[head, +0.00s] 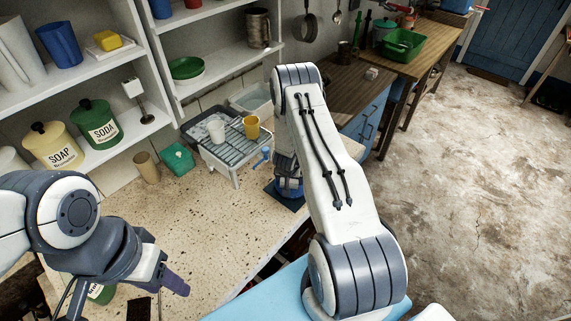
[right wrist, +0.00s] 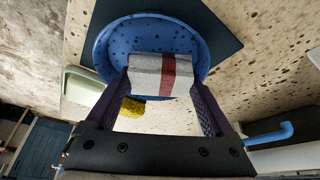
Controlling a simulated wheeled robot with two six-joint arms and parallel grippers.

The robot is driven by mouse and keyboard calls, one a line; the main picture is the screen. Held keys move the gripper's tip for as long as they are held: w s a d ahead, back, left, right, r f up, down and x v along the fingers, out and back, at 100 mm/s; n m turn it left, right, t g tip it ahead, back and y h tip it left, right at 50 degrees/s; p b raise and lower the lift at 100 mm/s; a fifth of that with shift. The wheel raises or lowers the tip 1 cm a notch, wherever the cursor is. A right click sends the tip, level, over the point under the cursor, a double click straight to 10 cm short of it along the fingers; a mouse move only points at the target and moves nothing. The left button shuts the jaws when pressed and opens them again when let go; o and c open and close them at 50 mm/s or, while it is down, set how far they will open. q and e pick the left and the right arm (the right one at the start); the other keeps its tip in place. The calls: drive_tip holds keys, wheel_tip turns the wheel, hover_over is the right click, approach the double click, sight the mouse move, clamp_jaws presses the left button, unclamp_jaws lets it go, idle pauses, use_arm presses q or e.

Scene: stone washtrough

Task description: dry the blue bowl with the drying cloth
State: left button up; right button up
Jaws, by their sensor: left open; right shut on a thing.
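The blue bowl (right wrist: 105,58) fills the upper middle of the right wrist view, its inside dotted with dark spots. In the head view only a bit of the bowl (head: 289,187) shows below my right arm. The drying cloth (right wrist: 147,73), grey-white with a dark red stripe, is folded between the fingers of my right gripper (right wrist: 163,88), shut on it. The cloth is in front of the bowl's inside; whether it touches is unclear. My left gripper (head: 172,283) is open and empty over the counter at lower left.
The bowl is on a dark mat (right wrist: 222,38). A yellow sponge (right wrist: 133,106) and a blue hooked pipe (right wrist: 270,136) are close by. A drying rack (head: 225,160) with cups stands behind. The speckled counter (head: 205,215) between my arms is mostly clear.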

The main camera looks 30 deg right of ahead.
drive_tip(key=shift+s, duration=0.1)
drive_tip(key=shift+s+d+r+p, duration=0.1)
drive_tip(key=shift+d+r+p, duration=0.2)
drive_tip(key=shift+r, duration=0.35)
drive_tip(key=shift+s+d+r+p, duration=0.15)
drive_tip(key=shift+r+p, duration=0.2)
drive_tip(key=shift+r, duration=0.25)
drive_tip(key=shift+a+r, duration=0.1)
drive_tip(key=shift+a, duration=0.05)
drive_tip(key=shift+w+a+r+p, duration=0.15)
drive_tip(key=shift+r+p, duration=0.15)
drive_tip(key=shift+p, duration=0.15)
drive_tip(key=shift+w+a+r+p, duration=0.15)
drive_tip(key=shift+a+r+p, duration=0.05)
drive_tip(key=shift+r+p, duration=0.35)
drive_tip(key=shift+d+r+p, duration=0.15)
drive_tip(key=shift+r+p, duration=0.3)
drive_tip(key=shift+r, duration=0.2)
drive_tip(key=shift+r+p, duration=1)
drive_tip(key=shift+r, duration=0.25)
